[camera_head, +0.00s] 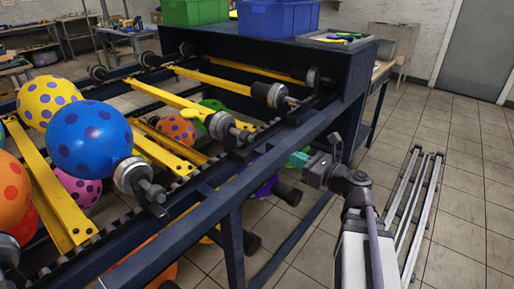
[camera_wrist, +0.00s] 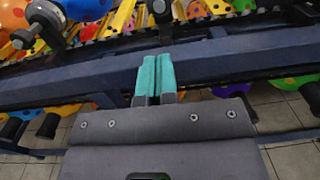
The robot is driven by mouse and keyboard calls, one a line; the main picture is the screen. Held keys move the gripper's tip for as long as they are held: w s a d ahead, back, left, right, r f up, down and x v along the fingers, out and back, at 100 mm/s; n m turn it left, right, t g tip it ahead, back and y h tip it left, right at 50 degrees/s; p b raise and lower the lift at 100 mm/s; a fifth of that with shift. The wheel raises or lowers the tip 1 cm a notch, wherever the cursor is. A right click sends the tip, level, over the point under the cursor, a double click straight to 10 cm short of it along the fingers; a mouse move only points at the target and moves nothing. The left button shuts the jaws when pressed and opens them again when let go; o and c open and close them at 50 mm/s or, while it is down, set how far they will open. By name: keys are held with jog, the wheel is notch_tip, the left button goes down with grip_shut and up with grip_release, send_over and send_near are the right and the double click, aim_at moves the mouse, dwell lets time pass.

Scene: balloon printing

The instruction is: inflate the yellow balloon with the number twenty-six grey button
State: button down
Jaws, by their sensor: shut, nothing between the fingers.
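A yellow balloon with purple dots (camera_head: 48,101) is round and full at the left of the head view. A small yellow shape (camera_head: 206,117) sits by a grey round fitting (camera_head: 219,125) on the rack's near rail; I cannot tell if it is a limp balloon. No number is readable, so I cannot tell which grey part is button twenty-six. My gripper (camera_head: 299,158) is beside the rack's near side, apart from the fittings. In the wrist view its teal fingers (camera_wrist: 156,75) are shut together, empty, pointing at the dark blue rail.
The dark blue rack (camera_head: 330,120) with yellow bars stands left of my arm. A blue dotted balloon (camera_head: 90,138) and an orange one (camera_head: 12,190) are on it. Green (camera_head: 195,12) and blue (camera_head: 278,17) crates stand on top. Free floor lies right, past my rails (camera_head: 415,205).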

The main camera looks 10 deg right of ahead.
aim_at(252, 140)
jog(key=shift+w+a, duration=0.1)
jog(key=x, duration=1.3)
jog(key=shift+w+a+f, duration=0.15)
jog(key=shift+w+a, duration=0.1)
jog(key=shift+a, duration=0.05)
